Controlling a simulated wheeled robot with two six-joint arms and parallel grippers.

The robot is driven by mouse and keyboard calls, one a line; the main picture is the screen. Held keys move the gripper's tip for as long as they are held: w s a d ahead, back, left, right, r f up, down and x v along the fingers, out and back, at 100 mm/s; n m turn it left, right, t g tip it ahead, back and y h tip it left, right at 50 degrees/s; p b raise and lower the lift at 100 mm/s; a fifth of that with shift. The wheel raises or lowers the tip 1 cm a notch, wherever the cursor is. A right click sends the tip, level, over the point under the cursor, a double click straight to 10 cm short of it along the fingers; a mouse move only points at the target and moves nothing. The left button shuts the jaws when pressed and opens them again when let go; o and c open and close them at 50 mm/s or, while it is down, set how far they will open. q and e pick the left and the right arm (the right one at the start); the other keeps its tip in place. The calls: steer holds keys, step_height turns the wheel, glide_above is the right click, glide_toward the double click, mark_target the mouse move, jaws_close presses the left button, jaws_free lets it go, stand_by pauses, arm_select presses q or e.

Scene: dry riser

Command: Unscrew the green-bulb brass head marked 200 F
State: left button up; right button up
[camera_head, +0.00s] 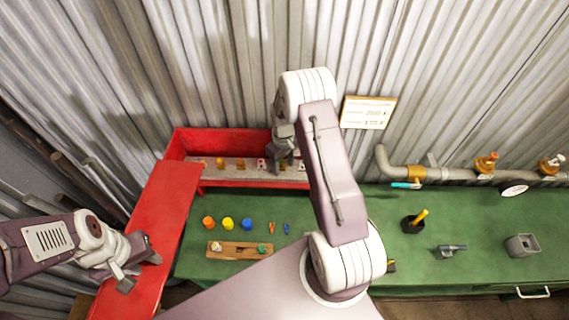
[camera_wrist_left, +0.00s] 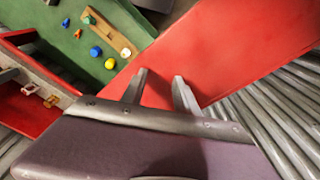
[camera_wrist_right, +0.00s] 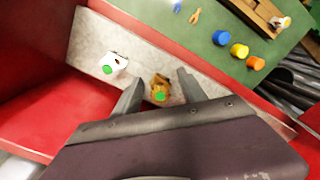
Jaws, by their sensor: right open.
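A brass head with a green bulb (camera_wrist_right: 160,90) sits on the pale shelf (camera_wrist_right: 136,52) inside the open red cabinet. My right gripper (camera_wrist_right: 161,76) is open, with one finger on each side of this head; I cannot tell whether they touch it. A white fitting with a green bulb (camera_wrist_right: 112,65) sits beside it. No 200 F mark is readable. In the head view my right gripper (camera_head: 283,158) reaches into the cabinet and partly hides the row of heads. My left gripper (camera_wrist_left: 160,76) is open and empty above the red cabinet door (camera_wrist_left: 225,45).
On the green bench (camera_head: 330,255) stand orange, yellow and blue caps (camera_head: 228,224), small clips and a wooden block (camera_head: 240,250). A black cup (camera_head: 413,224), a grey tool (camera_head: 450,251) and wall piping (camera_head: 450,174) are at the right. The sign (camera_head: 367,112) is unreadable.

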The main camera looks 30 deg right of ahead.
mark_target(282, 164)
steer(key=m, duration=0.6)
steer(key=shift+w+a, duration=0.1)
steer(key=shift+a, duration=0.25)
arm_select(q)
steer(key=shift+d, duration=0.1)
arm_select(e)
steer(key=shift+d, duration=0.1)
jaws_close()
steer(key=c, duration=0.6)
jaws_free()
steer(key=shift+n, duration=0.3)
jaws_close()
steer(key=shift+r, duration=0.15)
